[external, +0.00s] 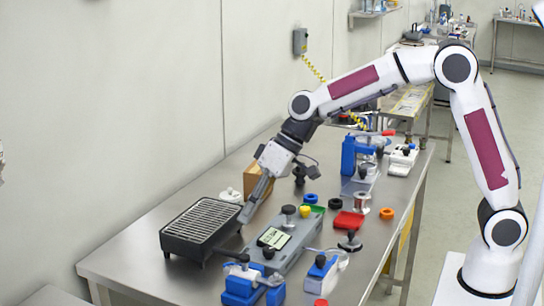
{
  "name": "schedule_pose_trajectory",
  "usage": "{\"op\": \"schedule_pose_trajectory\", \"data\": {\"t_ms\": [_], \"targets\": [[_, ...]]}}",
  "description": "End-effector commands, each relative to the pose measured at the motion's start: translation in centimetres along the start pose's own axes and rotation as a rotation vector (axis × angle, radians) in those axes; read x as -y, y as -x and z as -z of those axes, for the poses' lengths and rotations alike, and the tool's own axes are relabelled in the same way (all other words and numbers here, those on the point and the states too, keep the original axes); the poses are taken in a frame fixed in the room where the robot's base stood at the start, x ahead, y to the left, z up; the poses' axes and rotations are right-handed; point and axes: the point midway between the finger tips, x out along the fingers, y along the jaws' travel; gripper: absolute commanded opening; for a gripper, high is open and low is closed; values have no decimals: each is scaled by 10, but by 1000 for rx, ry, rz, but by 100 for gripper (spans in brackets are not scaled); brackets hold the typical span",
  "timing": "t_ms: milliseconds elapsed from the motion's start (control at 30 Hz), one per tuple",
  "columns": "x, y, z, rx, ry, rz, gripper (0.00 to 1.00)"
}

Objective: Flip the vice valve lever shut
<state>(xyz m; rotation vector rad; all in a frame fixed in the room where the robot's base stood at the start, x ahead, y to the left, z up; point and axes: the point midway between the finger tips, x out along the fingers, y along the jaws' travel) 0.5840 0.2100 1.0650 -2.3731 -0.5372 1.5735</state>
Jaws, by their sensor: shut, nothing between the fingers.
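My gripper (243,217) is shut and empty, pointing down between the black grill box and the grey control box. A blue vice-like fixture (240,288) with grey parts and black knobs stands at the table's near edge, below and apart from my gripper. Another blue fixture (348,156) stands farther back, right of my arm, with a red handle (388,133) near its top. I cannot tell for sure which one carries the valve lever, or how the lever is turned. Small details are too fine to read.
The black grill box (190,228) is close left of my gripper. The grey control box (275,245) with a screen is close right. A cardboard box (256,180) stands behind. Red, blue and orange small parts and a metal spool (361,202) crowd the right side. The near left table is bare.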

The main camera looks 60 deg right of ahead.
Motion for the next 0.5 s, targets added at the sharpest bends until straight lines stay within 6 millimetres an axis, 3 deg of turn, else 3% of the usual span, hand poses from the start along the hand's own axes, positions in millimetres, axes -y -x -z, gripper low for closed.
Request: {"op": "schedule_pose_trajectory", "data": {"t_ms": [267, 500], "targets": [[0, -37, -1, 3, -1, 0, 0], [23, -51, -2, 0, 2, 0, 0]]}}
